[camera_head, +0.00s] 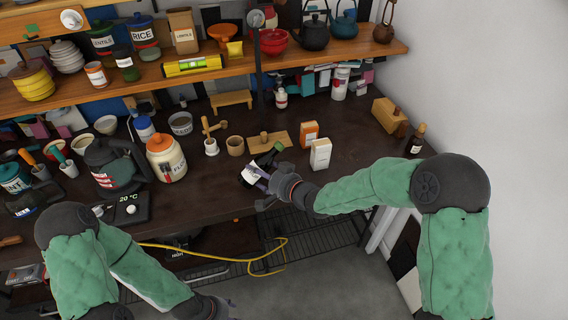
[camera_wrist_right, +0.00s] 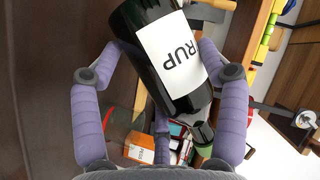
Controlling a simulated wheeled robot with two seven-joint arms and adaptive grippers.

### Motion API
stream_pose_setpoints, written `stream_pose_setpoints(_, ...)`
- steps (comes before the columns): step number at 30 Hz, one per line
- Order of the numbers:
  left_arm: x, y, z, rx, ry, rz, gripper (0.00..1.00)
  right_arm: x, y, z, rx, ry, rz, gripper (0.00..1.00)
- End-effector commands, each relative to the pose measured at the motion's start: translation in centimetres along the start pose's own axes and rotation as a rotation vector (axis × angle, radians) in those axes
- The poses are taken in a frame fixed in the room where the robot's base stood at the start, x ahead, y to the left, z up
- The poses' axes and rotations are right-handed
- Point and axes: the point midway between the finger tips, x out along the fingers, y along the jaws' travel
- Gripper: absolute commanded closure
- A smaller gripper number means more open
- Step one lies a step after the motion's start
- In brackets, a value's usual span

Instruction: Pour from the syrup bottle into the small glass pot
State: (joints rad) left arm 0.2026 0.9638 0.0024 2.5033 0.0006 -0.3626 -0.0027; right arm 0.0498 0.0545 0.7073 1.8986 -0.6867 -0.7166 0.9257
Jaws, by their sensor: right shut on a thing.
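The syrup bottle (camera_head: 268,160) is dark with a white label and is tilted over at the front of the dark counter. In the right wrist view the bottle (camera_wrist_right: 150,62) shows "RUP" on its label, its neck pointing down and right. My right gripper (camera_head: 262,187) is shut on it, with purple fingers on both sides in the wrist view (camera_wrist_right: 165,80). I cannot tell whether the bottle touches the counter. I cannot pick out the small glass pot with certainty. My left gripper (camera_head: 222,306) is low at the bottom edge, mostly hidden, away from the counter.
A flour jar (camera_head: 166,158) and dark kettle (camera_head: 118,168) stand left. A yellow cable (camera_head: 215,258) hangs below.

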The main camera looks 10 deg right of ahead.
Motion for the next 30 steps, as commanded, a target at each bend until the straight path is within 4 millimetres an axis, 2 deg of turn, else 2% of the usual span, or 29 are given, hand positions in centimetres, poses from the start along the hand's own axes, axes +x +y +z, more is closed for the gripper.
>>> stream_pose_setpoints(30, -0.13, 0.05, 0.0, 0.0, 0.0, 0.0, 0.53, 0.1, -0.3, 0.12, 0.056, -0.001, -0.026, 0.77)
